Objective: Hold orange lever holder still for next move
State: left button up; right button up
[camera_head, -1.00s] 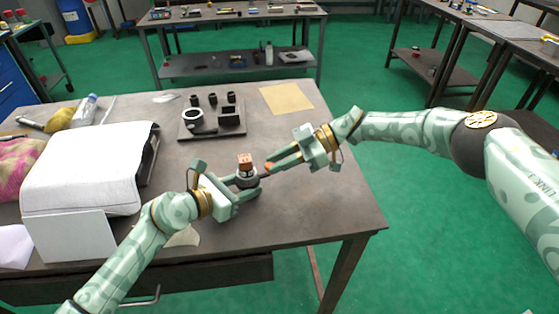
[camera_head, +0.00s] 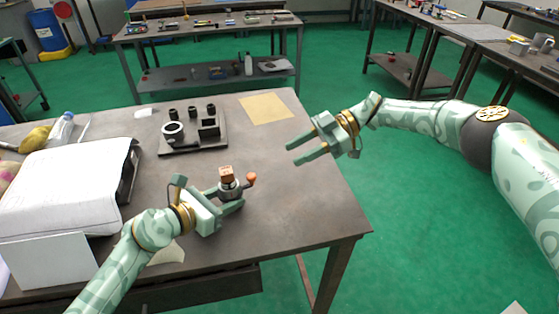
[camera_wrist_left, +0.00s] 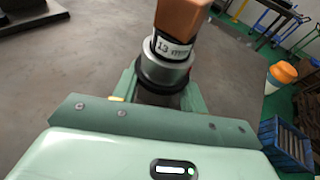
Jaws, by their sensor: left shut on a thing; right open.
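The chuck holder (camera_head: 230,189) stands upright on the table, a dark and silver round body with an orange-brown block (camera_head: 227,174) on top. A lever with an orange ball knob (camera_head: 251,177) sticks out to its right. My left gripper (camera_head: 230,198) is shut around the holder's body from the front left. In the left wrist view the holder (camera_wrist_left: 165,70) sits between the fingers, with a printed label below the block; its lower part is hidden. My right gripper (camera_head: 305,150) is open and empty, right of the knob and apart from it.
A dark fixture plate (camera_head: 193,147) with several black parts and a ring stands behind. A tan sheet (camera_head: 264,108) lies at the table's back right. A white-covered box (camera_head: 60,190) fills the left side. The table (camera_head: 290,215) is clear to the right.

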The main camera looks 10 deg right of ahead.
jog(key=shift+v, duration=0.85)
jog(key=shift+a, duration=0.2)
jog(key=shift+c, duration=1.3)
notch_tip(320, 180, up, 8)
jog(key=n+t+h, duration=0.1)
jog(key=n+h, duration=1.2)
jog(key=n, duration=0.1)
send_over(251, 175)
jog(key=shift+h, duration=0.3)
notch_tip(251, 175, down, 12)
jog(key=shift+s+r, duration=0.1)
jog(key=shift+r, duration=0.1)
